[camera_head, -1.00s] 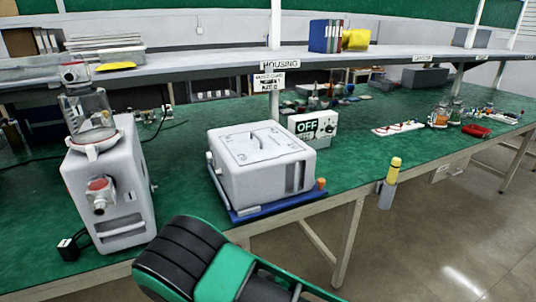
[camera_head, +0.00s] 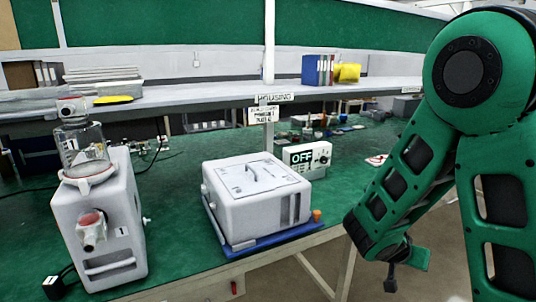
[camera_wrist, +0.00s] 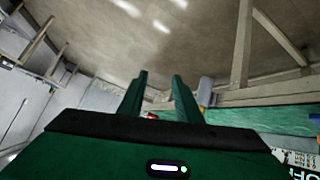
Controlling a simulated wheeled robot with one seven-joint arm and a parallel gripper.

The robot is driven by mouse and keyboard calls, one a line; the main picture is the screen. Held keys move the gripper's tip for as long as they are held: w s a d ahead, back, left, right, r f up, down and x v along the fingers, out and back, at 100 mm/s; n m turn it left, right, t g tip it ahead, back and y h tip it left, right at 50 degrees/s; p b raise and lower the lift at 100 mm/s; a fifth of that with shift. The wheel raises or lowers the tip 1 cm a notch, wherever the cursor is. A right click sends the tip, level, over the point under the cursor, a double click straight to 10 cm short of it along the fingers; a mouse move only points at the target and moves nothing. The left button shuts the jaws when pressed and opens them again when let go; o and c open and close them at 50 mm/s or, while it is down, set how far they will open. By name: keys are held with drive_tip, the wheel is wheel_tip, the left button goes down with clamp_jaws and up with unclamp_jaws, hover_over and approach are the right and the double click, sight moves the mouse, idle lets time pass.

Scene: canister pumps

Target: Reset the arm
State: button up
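My green arm fills the right side of the head view, bent at a large round joint. In the wrist view my gripper (camera_wrist: 160,80) shows two green fingers standing apart, with nothing visible held between them. In the head view the gripper end is low beside the table edge, and its fingers cannot be made out clearly. The closest bench item to the arm is a white box-shaped housing (camera_head: 255,200) on a blue tray (camera_head: 270,241); the arm is apart from it.
A white canister pump (camera_head: 95,215) with a clear jar stands at the left on the green bench (camera_head: 175,225). A white unit reading OFF (camera_head: 301,158) stands behind the housing. A shelf (camera_head: 200,97) with blue binders (camera_head: 317,70) runs behind. My arm hides the bench's right part.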

drive_tip(key=s+d+r+g+y, duration=0.2)
drive_tip(key=s+d, duration=0.1)
drive_tip(key=s, duration=0.4)
drive_tip(key=s+d+r+g+y, duration=0.1)
drive_tip(key=s+d+r+g, duration=0.1)
drive_tip(key=s, duration=0.5)
drive_tip(key=s+a+r+n+y, duration=0.1)
drive_tip(key=s+a+r+y, duration=0.1)
drive_tip(key=s, duration=0.5)
drive_tip(key=s+a+r+g+y, duration=0.1)
drive_tip(key=s+a+r+y, duration=0.1)
drive_tip(key=s, duration=0.5)
wheel_tip(320, 180, up, 2)
drive_tip(key=shift+a+r+n+y, duration=0.2)
drive_tip(key=shift+n+y, duration=0.2)
drive_tip(key=shift+y, duration=0.3)
drive_tip(key=shift+w+f, duration=0.3)
drive_tip(key=shift+w, duration=0.35)
